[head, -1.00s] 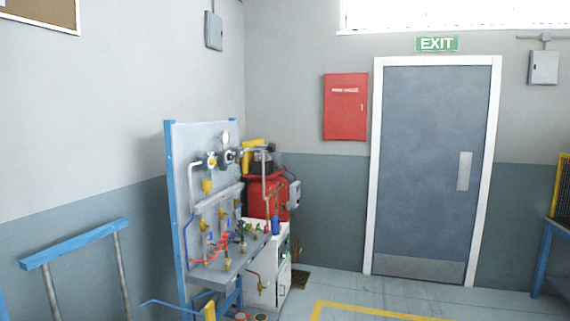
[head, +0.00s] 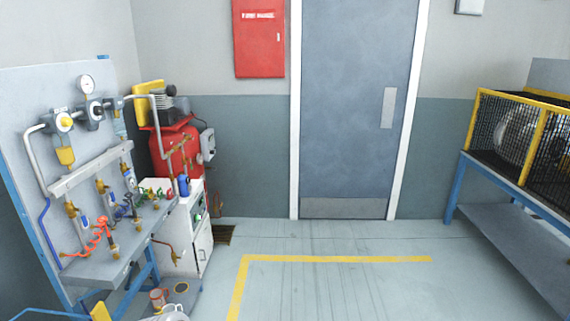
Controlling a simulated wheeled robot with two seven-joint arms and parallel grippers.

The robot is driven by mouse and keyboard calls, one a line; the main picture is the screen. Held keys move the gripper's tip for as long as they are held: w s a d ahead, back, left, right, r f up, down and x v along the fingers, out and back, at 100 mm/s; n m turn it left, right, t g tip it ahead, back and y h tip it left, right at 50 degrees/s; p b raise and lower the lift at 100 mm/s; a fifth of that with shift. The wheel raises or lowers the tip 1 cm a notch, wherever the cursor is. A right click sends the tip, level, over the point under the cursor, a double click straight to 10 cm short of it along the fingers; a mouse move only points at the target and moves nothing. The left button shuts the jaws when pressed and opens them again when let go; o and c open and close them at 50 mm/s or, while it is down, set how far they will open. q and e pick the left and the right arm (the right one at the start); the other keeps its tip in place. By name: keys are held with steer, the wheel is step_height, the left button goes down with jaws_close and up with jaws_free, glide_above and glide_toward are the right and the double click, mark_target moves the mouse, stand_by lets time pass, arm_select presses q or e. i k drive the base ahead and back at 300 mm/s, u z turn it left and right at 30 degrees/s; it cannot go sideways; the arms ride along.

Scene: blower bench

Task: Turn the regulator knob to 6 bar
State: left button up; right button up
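A grey panel bench stands at the left. On its upper part is a round white-faced pressure gauge (head: 87,84). Below it is a dark regulator (head: 95,110) with a round knob facing out; its setting is too small to read. To its left is a filter unit with a yellow and white round front (head: 65,122) and a yellow bowl below. I cannot tell for certain which round part is the regulator knob. Neither of my grippers shows in the head view.
A red compressor (head: 175,150) and a white cabinet (head: 188,235) stand behind the bench. A caged blower (head: 510,130) sits on a blue-legged table at the right. The floor (head: 330,290) in the middle is clear, with a yellow line.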

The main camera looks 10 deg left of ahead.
mark_target(98, 110)
steer(key=u, duration=0.1)
steer(key=i, duration=2.05)
steer(key=u, duration=1.3)
steer(key=i, duration=1.15)
steer(key=u, duration=1.25)
